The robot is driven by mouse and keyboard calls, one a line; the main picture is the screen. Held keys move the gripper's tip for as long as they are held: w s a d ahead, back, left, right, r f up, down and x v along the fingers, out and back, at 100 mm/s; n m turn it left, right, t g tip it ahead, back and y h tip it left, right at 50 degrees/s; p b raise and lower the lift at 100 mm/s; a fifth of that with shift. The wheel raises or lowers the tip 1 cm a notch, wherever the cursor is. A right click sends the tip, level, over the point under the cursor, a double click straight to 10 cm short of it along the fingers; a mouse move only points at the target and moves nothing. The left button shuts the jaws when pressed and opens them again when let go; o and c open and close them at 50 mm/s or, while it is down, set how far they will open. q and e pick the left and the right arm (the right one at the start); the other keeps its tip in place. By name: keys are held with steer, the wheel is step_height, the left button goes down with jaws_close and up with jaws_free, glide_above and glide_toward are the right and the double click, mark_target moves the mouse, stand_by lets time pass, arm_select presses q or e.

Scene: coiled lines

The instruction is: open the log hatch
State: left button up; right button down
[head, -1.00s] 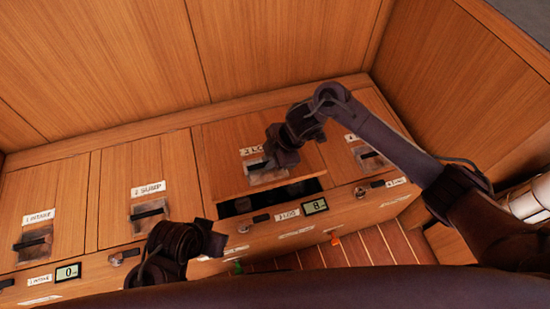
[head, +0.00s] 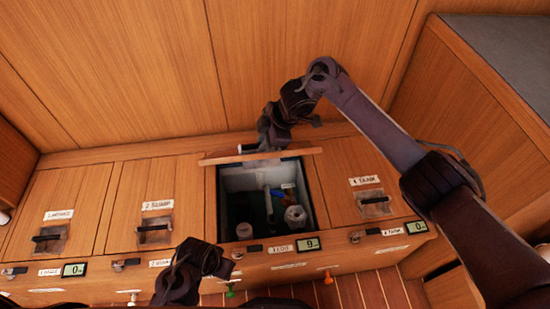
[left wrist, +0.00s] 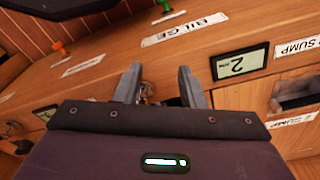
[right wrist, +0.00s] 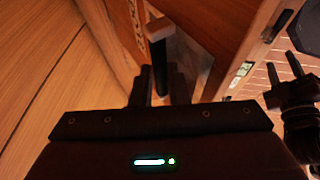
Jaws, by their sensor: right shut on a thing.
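The log hatch lid (head: 262,155) is the third in the row. It stands raised, seen nearly edge-on in the head view, at the back of its opening. My right gripper (head: 266,140) is shut on the lid's handle, behind the lid's top edge; the dark handle (right wrist: 159,62) also shows between the fingers in the right wrist view. The open compartment (head: 236,182) holds pale cylindrical fittings (head: 295,217) and something blue. My left gripper (left wrist: 160,85) is open and empty at the cabinet front, its fingers apart before a small metal latch.
Shut hatches lie on both sides: sump (head: 155,200) to the left, intake (head: 55,215) further left, and the fourth hatch (head: 365,185) to the right. Small displays (head: 307,244) line the front edge. Wood panels stand behind.

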arm_select(q)
steer(key=shift+d+r, duration=0.15)
steer(key=shift+r, duration=0.25)
arm_select(e)
steer(key=shift+w, duration=1.2)
steer(key=shift+w+r, duration=0.1)
steer(key=c, duration=1.6)
jaws_free()
steer(key=shift+w+a+f, duration=0.1)
steer(key=shift+a+f, duration=0.05)
steer(key=shift+f, duration=0.05)
steer(key=shift+c, duration=0.2)
steer(key=shift+o, duration=1.2)
steer(key=shift+w, duration=0.1)
steer(key=shift+a+r, duration=0.1)
steer(key=shift+r, duration=0.1)
